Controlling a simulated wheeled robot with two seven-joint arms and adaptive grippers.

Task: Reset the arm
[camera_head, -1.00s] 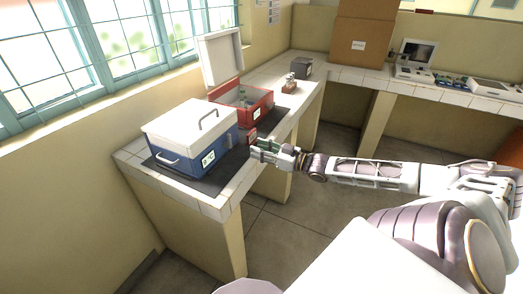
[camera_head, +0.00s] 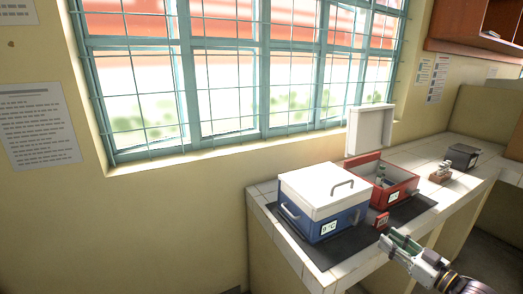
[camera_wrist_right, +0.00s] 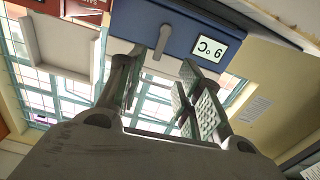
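My right gripper (camera_head: 402,244) reaches in from the lower right, in front of the bench. Its fingers stand apart with nothing between them, as the right wrist view (camera_wrist_right: 160,100) shows. The blue box (camera_head: 325,222) with a closed white lid (camera_head: 318,188) stands on the bench to the left of the gripper. Its blue front and upside-down temperature label (camera_wrist_right: 210,48) fill the upper part of the wrist view. The red box (camera_head: 402,190) stands behind, its white lid (camera_head: 370,130) raised. My left gripper is not in view.
The boxes stand on a dark mat (camera_head: 335,248) on a white tiled bench (camera_head: 262,198). A small red panel (camera_head: 382,220) sits close to the gripper. A dark grey box (camera_head: 462,156) and a small rack (camera_head: 441,172) stand farther right. A barred window (camera_head: 230,80) lies behind.

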